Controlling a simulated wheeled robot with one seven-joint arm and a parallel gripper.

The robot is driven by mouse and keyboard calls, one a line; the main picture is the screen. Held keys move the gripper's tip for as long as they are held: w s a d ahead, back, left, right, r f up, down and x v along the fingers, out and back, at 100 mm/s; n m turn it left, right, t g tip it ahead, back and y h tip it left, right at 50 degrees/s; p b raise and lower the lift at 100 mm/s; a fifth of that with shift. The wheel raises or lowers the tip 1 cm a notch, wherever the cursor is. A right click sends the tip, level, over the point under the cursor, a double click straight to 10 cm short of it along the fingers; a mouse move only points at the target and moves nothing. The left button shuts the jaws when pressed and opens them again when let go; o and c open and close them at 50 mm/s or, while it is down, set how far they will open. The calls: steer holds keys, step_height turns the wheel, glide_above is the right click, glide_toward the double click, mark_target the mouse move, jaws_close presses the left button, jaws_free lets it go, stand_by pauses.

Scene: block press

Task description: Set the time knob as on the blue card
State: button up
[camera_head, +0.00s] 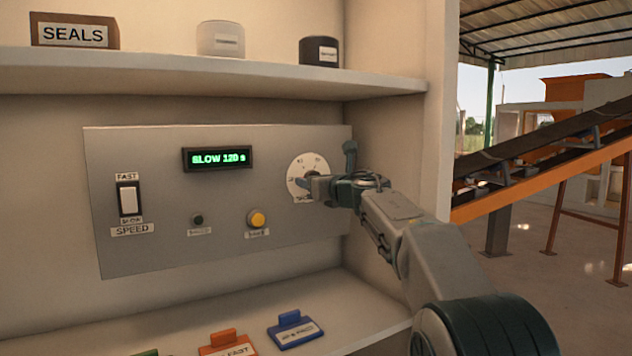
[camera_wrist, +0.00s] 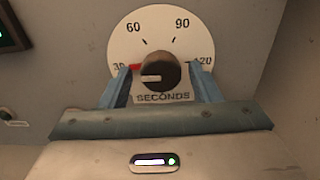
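The time knob (camera_wrist: 160,76) is a dark round knob on a white dial (camera_wrist: 122,42) marked 30, 60, 90 and 120, labelled SECONDS. A red mark lies at its left, close to 30, and a pale line on its face runs roughly level. In the head view the dial (camera_head: 296,169) is partly hidden by my gripper (camera_head: 316,187). My gripper's blue fingers stand left and right of the knob, open, with small gaps visible. The blue card (camera_head: 295,329) lies on the lower shelf; its print is too small to read.
The display (camera_head: 218,159) reads SLOW 120 s. The panel (camera_head: 150,250) also carries a white speed switch (camera_head: 129,201), a dark button (camera_head: 197,219) and a yellow button (camera_head: 257,218). An orange card (camera_head: 227,344) lies left of the blue one. A side wall stands close right of the dial.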

steer(key=shift+d+r, duration=0.1)
steer(key=b+v, duration=0.3)
steer(key=v, duration=1)
steer(key=shift+s+d+b, duration=0.2)
steer(key=shift+s+b, duration=0.15)
